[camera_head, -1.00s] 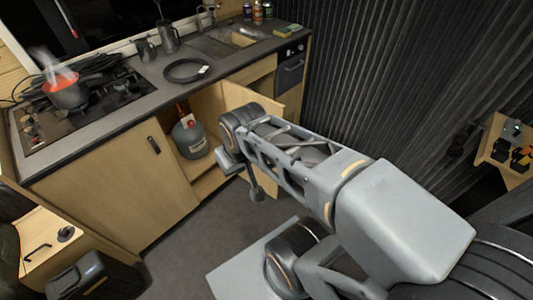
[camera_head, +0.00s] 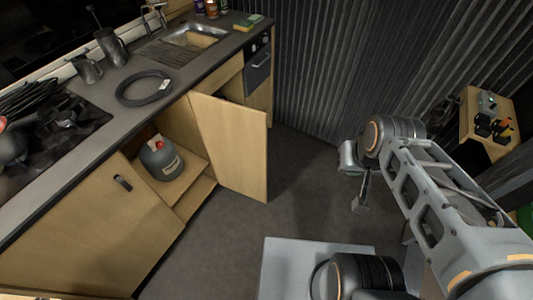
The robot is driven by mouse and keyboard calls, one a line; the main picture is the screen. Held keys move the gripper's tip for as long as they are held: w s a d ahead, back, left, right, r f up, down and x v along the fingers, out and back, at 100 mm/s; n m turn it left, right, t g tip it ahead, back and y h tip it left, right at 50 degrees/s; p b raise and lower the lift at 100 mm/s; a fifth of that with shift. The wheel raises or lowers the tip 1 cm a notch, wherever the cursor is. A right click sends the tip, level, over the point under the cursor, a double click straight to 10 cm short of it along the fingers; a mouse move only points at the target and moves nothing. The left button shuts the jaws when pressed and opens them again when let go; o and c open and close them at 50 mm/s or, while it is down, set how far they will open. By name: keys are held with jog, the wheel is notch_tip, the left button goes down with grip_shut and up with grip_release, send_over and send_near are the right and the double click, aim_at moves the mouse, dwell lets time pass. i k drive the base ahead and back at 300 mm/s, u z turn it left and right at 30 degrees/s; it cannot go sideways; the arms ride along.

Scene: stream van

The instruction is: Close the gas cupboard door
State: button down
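The gas cupboard door (camera_head: 232,146) is a light wooden panel standing wide open, hinged on the right side of the cupboard opening and reaching out over the floor. Inside the open cupboard (camera_head: 186,190) a grey gas bottle (camera_head: 162,161) with a red cap stands on the wooden base. My gripper (camera_head: 357,184) is to the right of the door, over the dark floor and clear of it. I see no object at it. Its fingers are small and seen from the side, so I cannot tell whether they are open or shut.
A closed cupboard door (camera_head: 95,225) with a dark handle is left of the opening. The dark worktop (camera_head: 110,120) above carries a coiled black hose (camera_head: 145,87), jugs and a sink. A ribbed dark wall (camera_head: 350,70) is behind. Floor (camera_head: 300,180) between door and gripper is clear.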

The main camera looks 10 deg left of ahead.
aim_at(234, 135)
jog(key=z, duration=0.15)
jog(key=i, duration=2.8)
jog(key=u, duration=2.3)
jog(key=k, duration=0.8)
jog(key=u, duration=1.6)
